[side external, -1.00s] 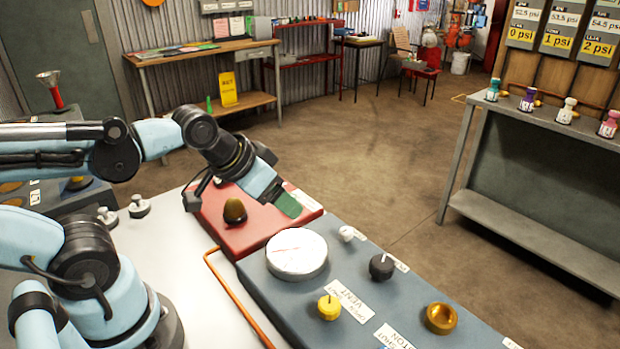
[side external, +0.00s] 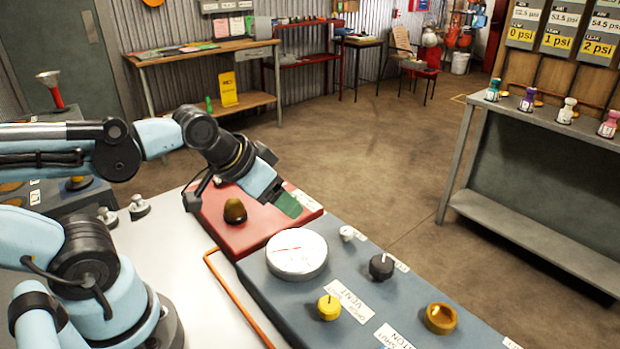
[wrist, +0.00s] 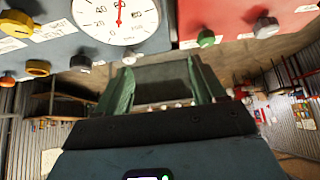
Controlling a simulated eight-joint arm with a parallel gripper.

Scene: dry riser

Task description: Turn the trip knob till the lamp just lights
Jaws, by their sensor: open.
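The red panel (side external: 262,231) lies beyond the gauge and carries a dark amber dome (side external: 235,211), which looks like a lamp and shows no clear glow. I cannot read which knob is labelled trip. In the wrist view the red panel (wrist: 226,14) bears a grey knob (wrist: 266,27) and a small green fitting (wrist: 206,39). My gripper (side external: 289,204) hangs above the right part of the red panel, its green fingers pointing down and right. In the wrist view my gripper (wrist: 160,67) is open and empty, with its fingers clear of both fittings.
The blue-grey panel (side external: 365,304) holds a white dial gauge (side external: 297,255) with a red needle, a black knob (side external: 381,267), a yellow knob (side external: 328,308), a brass fitting (side external: 440,318) and a small white fitting (side external: 346,233). An orange pipe (side external: 236,297) runs along its left edge. Open floor lies beyond.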

